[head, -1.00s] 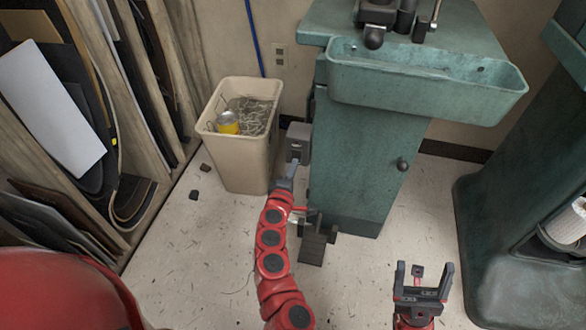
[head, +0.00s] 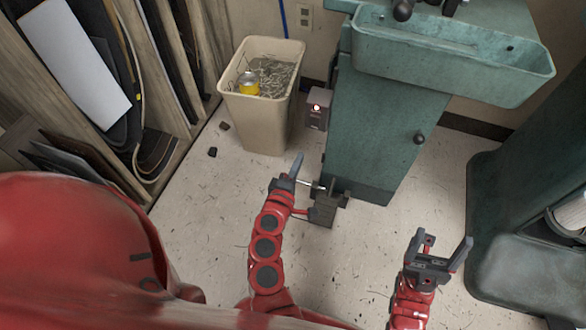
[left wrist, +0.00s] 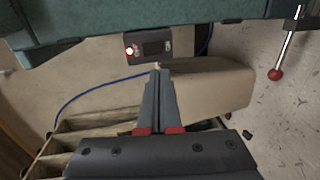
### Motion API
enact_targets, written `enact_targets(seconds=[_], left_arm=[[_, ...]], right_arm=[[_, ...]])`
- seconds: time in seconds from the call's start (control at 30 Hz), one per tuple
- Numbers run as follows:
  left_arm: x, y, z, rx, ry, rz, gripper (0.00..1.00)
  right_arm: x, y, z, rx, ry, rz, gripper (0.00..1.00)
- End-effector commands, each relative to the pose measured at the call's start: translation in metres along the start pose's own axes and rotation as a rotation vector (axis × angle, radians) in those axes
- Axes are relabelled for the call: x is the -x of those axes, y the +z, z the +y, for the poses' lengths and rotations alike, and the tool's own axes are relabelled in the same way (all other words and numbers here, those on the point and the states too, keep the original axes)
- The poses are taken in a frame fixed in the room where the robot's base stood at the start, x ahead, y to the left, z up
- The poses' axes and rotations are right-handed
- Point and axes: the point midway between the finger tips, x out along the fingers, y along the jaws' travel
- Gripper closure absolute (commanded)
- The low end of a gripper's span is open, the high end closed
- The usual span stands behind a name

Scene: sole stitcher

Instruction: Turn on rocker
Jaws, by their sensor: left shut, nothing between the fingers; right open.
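The rocker switch sits on a small grey box (head: 317,109) fixed to the left side of the green machine cabinet (head: 372,135). A red light glows on the box in the head view. In the left wrist view the switch box (left wrist: 149,48) shows a lit spot at its left end and a dark rocker area. My left gripper (head: 297,163) is shut and empty, below and left of the box and apart from it. Its closed fingers (left wrist: 160,85) point toward the box in the left wrist view. My right gripper (head: 441,246) is open and empty above the floor at right.
A beige bin (head: 262,110) with scraps and a yellow can (head: 249,84) stands left of the box. A dark foot pedal (head: 324,210) is at the cabinet's base. Another green machine (head: 520,230) stands at right. Leaning sheets (head: 85,75) fill the left.

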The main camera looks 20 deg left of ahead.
Motion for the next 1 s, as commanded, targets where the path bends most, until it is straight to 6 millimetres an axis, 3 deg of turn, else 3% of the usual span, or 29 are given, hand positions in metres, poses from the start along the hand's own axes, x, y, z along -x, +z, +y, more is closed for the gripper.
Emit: enact_targets(seconds=[0.1,0.3,1.0], left_arm=[[0.024,0.001,0.0,-0.001,-0.004,-0.004,1.0],[0.043,0.0,0.001,-0.001,0.0,-0.001,1.0],[0.046,0.0,0.005,0.0,0.001,0.0,1.0]], right_arm=[[-0.006,-0.001,0.003,0.004,0.011,0.0,0.26],[-0.008,-0.002,0.004,0.006,0.02,0.001,0.26],[-0.012,-0.002,0.005,0.006,0.023,-0.001,0.26]])
